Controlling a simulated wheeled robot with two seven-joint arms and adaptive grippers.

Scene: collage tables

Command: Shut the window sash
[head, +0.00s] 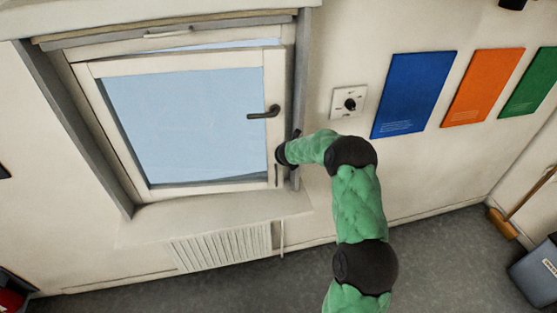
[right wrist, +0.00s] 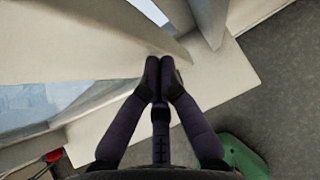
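The window sash (head: 275,75) is a pale frame around blue-looking glass, with a dark handle (head: 263,112) on its right side. It stands ajar in the window frame (head: 304,60), with a gap along its top. My right gripper (head: 283,153) is at the sash's right edge, below the handle, and its fingers are largely hidden in the head view. In the right wrist view its dark fingertips (right wrist: 160,74) are together, with nothing visible between them, beside the pale sash (right wrist: 85,40). I cannot tell whether they touch it. My left gripper is not in view.
A sill (head: 215,213) juts out below the window, over a radiator (head: 220,246). A wall switch (head: 348,102) and blue (head: 414,93), orange (head: 483,86) and green (head: 532,83) panels are on the wall to the right. A broom (head: 503,224) leans in the far right corner.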

